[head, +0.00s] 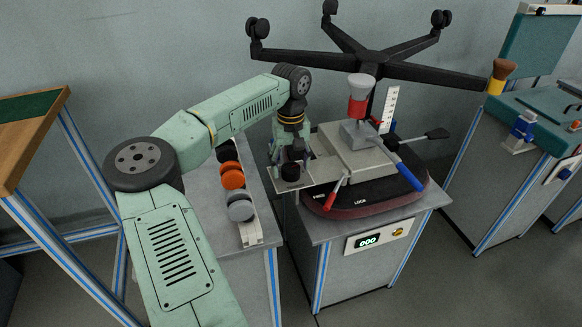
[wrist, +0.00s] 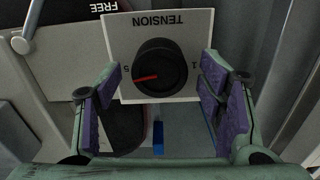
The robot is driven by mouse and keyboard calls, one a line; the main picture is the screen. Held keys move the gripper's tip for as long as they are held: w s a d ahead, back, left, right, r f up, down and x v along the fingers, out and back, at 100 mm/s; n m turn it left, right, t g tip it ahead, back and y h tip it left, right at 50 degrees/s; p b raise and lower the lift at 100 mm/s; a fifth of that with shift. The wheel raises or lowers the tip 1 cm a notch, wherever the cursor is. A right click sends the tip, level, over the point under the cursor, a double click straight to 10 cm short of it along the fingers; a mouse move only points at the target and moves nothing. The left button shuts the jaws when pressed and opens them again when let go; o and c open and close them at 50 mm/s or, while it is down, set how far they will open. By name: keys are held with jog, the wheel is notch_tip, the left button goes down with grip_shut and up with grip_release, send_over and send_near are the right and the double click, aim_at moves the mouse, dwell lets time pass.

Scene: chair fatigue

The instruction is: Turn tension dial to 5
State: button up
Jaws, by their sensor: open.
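The tension dial (wrist: 162,68) is a round black knob with a red pointer line on a white plate (wrist: 188,22) marked TENSION, upside down in the wrist view. The plate has a 5 at the left and a 1 at the right. The red pointer lies to the left, its tip close to and slightly below the 5. My gripper (wrist: 161,82) is open, with its purple-padded fingers on either side of the dial and visible gaps to the knob. In the head view, my gripper (head: 288,160) is over the plate (head: 294,185) at the mechanism's left; the dial is partly hidden there.
The star base (head: 370,62) spreads above. A rack of pucks (head: 232,176) stands left; a display (head: 368,241) reads 000.

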aim_at(291, 167)
notch_tip(291, 167, up, 11)
dwell(0.3)
jog(key=shift+f, duration=0.15)
